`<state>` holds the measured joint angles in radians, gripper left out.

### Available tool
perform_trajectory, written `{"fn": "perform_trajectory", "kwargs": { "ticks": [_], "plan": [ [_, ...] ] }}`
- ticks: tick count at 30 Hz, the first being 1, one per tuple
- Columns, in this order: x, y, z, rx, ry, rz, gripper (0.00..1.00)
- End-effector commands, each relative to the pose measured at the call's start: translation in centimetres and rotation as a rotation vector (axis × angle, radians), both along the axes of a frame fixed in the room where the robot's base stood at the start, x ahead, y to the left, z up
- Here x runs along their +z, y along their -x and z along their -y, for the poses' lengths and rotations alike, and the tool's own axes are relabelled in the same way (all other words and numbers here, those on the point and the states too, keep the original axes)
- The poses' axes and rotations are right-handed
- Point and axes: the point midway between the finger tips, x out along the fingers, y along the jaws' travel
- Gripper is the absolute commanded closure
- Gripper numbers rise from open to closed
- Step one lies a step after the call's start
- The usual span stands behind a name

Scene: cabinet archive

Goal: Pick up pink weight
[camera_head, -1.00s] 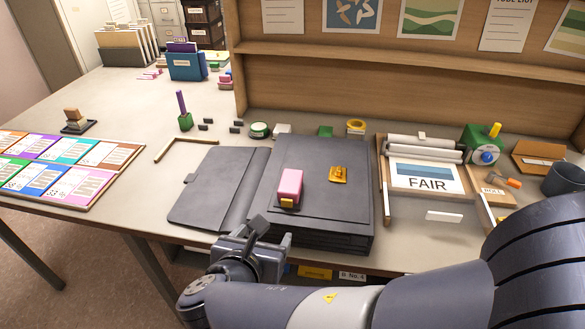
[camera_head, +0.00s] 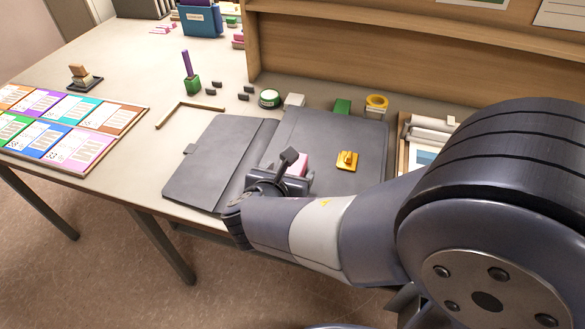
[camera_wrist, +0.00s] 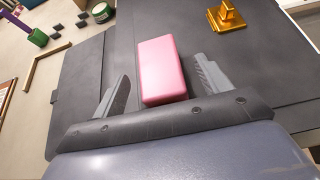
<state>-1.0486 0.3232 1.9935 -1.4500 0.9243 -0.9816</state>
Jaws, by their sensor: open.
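The pink weight (camera_wrist: 161,70) is a rounded pink block lying on the dark grey folder (camera_wrist: 268,75). In the head view the pink weight (camera_head: 297,163) is partly hidden behind my gripper (camera_head: 288,172). In the wrist view my gripper (camera_wrist: 160,90) is open, with one finger to the left of the weight and the other to its right. The near end of the weight lies between the fingers, with a gap on each side. I cannot tell how high the fingertips are above the folder.
A gold-coloured piece with a knob (camera_head: 347,161) lies on the folder right of the weight. Coloured cards (camera_head: 70,125) lie at left. An L-shaped wooden strip (camera_head: 188,107) lies nearer.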

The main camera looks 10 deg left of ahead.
Motion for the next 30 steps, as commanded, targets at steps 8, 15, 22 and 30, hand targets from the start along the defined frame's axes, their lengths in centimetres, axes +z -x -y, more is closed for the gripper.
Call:
{"fn": "perform_trajectory", "kwargs": {
  "ticks": [8, 15, 22, 30],
  "plan": [
    [-1.4, -3.2, 0.3, -0.004, 0.000, 0.000, 0.27],
    [-1.5, -3.3, 0.2, 0.000, -0.001, 0.000, 0.27],
    [-1.5, -3.3, 0.2, 0.000, -0.001, 0.000, 0.44],
    [-1.5, -3.3, 0.2, 0.000, -0.001, 0.000, 0.67]
  ]
}}
